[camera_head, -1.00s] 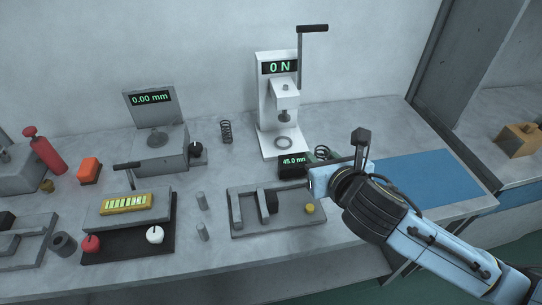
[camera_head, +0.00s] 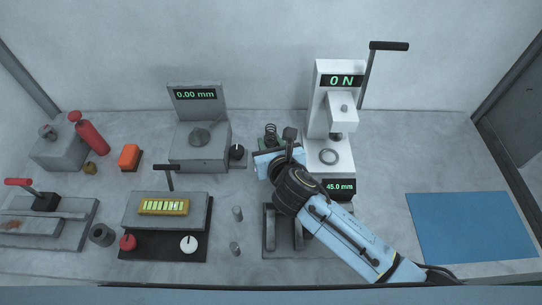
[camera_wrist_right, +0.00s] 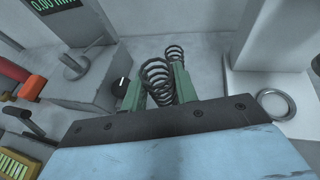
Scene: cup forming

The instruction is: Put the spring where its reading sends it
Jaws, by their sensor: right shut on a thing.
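My right gripper (camera_head: 268,143) is just left of the white press (camera_head: 319,105), shut on a dark coil spring (camera_wrist_right: 157,82) that shows between its green fingers in the right wrist view. A second spring (camera_head: 271,130) stands on the bench just behind the gripper; it also shows in the right wrist view (camera_wrist_right: 175,55). The press reads 0 N, and a small display (camera_head: 340,187) at its foot reads 45.0 mm. A grey gauge (camera_head: 198,147) on the left reads 0.00 mm. In the head view the held spring is mostly hidden by my gripper. My left gripper is not in view.
A metal fixture (camera_head: 268,232) lies partly under my right arm. A blue mat (camera_head: 470,226) is clear at right.

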